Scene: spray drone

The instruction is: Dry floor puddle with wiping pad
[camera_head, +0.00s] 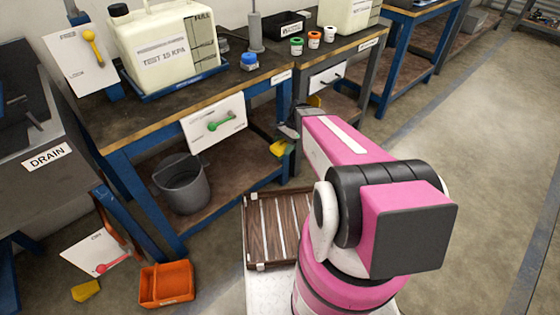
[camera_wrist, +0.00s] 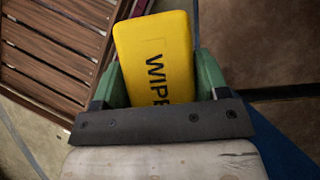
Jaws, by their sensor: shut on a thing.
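The yellow wiping pad (camera_wrist: 153,50), marked "WIPE", sits between the two green fingers of my gripper (camera_wrist: 153,82) in the wrist view, and the fingers are shut on it. In the head view the yellow pad (camera_head: 281,148) shows at the end of my pink arm, in front of the blue bench's lower shelf. I cannot make out a puddle in either view.
A slatted wooden platform (camera_head: 277,228) lies below my arm. A grey bucket (camera_head: 182,184) stands on the bench's lower shelf (camera_head: 215,200). An orange tray (camera_head: 166,284) and a yellow block (camera_head: 86,291) are on the floor at lower left. The right aisle floor (camera_head: 470,150) is clear.

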